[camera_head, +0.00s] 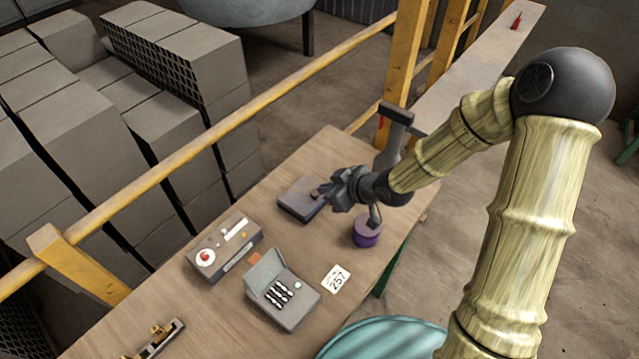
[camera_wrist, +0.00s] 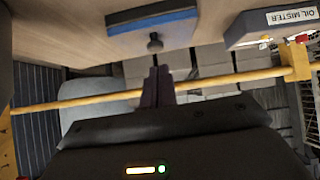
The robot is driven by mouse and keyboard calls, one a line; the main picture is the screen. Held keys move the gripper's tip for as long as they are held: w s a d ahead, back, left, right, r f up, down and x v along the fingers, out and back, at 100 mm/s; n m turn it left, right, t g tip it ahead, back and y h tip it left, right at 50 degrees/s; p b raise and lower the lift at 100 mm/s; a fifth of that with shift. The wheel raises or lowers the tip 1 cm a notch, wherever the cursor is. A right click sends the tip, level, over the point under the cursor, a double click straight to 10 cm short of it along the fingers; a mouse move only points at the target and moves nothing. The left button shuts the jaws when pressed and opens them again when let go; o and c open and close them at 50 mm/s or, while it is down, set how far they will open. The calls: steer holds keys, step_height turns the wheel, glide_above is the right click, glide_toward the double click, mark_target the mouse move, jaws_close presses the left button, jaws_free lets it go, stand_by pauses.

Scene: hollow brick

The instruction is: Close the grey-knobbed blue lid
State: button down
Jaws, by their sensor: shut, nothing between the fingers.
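A flat box (camera_head: 302,200) lies on the table in the head view, at the far side near my gripper. In the wrist view, the blue lid (camera_wrist: 150,27) shows as a blue strip along a grey body, with a round grey knob (camera_wrist: 155,42) standing out from it. I cannot tell how far the lid is open. My gripper (camera_head: 328,189) is at the right side of this box in the head view. In the wrist view its fingers (camera_wrist: 157,72) are together and empty, pointing at the knob with a small gap visible.
A purple round container (camera_head: 367,232) stands close below my gripper. A box with a red-and-white dial (camera_head: 225,245), an open-lidded grey box (camera_head: 290,305) and a 257 card (camera_head: 336,279) lie nearer. A box labelled OIL MISTER (camera_wrist: 275,25) is at right in the wrist view. A yellow rail (camera_head: 200,140) runs behind.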

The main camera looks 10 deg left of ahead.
steer(key=s+d, duration=0.1)
steer(key=d, duration=0.1)
steer(key=s+d+f, duration=0.1)
steer(key=s+d+b, duration=0.1)
steer(key=d, duration=0.1)
steer(key=shift+d+f, duration=0.35)
steer(key=shift+a, duration=0.15)
